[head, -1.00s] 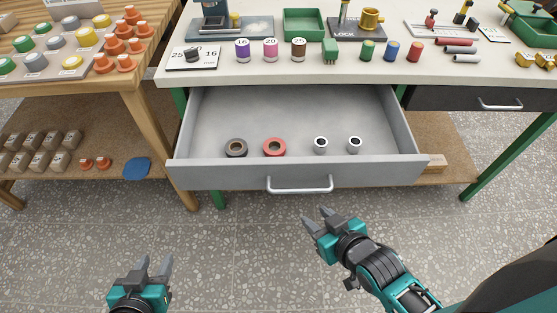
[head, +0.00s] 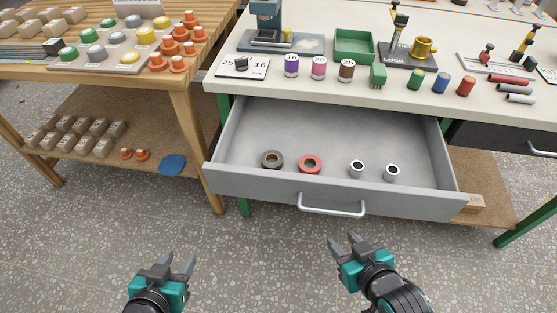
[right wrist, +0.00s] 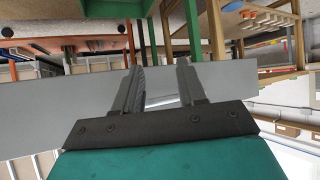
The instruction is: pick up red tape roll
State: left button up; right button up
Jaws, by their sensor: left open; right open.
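The red tape roll (head: 310,164) lies flat in the open grey drawer (head: 420,196) under the workbench, near the drawer's front wall. A dark tape roll (head: 272,159) lies just left of it. My left gripper (head: 176,262) is open and empty over the floor, in front of and left of the drawer. My right gripper (head: 345,240) is open and empty, in front of the drawer below its handle.
Two small white-and-black rolls (head: 357,169) (head: 391,173) lie at the drawer's right. The drawer handle (head: 331,205) sticks out in front. The bench top (head: 300,84) overhangs the drawer's rear. A wooden table (head: 188,85) stands close on the left.

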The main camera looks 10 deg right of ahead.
aim_at(314, 160)
jog(key=i+j+z, duration=0.1)
jog(key=j+z, duration=0.25)
jog(key=j, duration=0.45)
jog(key=j+z, duration=0.3)
jog(key=j, duration=0.45)
